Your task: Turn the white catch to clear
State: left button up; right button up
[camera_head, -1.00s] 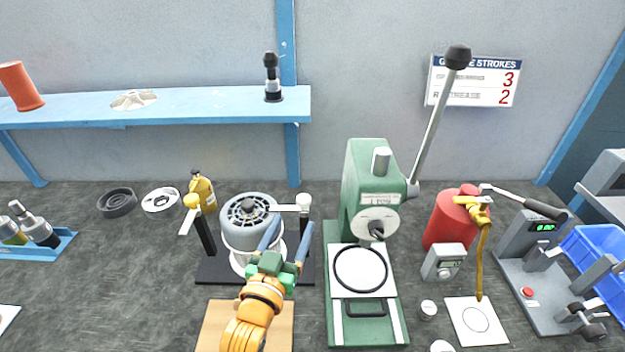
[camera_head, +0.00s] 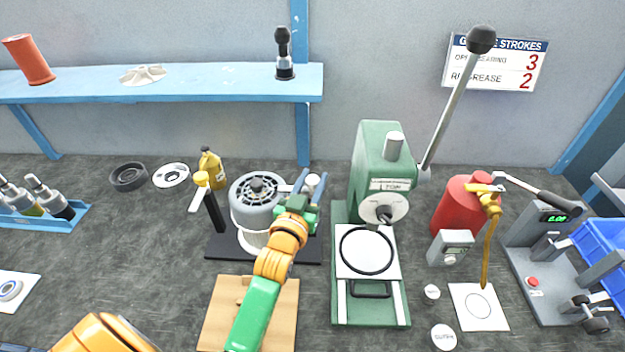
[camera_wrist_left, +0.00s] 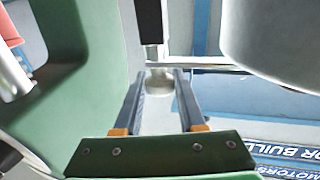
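The white catch (camera_head: 313,180) is a white-knobbed piece on a black post at the right of the grey motor housing (camera_head: 252,205). Its short white arm (camera_head: 284,188) points left over the housing's edge. My left gripper (camera_head: 309,185) is at this knob, with one finger on each side. In the left wrist view the open fingers (camera_wrist_left: 159,75) flank the pale knob (camera_wrist_left: 160,82). I cannot tell whether either finger touches it. The post's foot is hidden behind my gripper. My right gripper is not in view.
A yellow-topped catch (camera_head: 201,178) stands left of the housing, its white arm turned away from it. The green press (camera_head: 383,160) stands close on the right. A wooden board (camera_head: 225,305) lies in front. Open grey bench (camera_head: 130,240) is at the left.

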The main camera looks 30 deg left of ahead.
pick_arm(q)
grip_shut()
jog(key=shift+w, duration=0.1)
dwell(1.0)
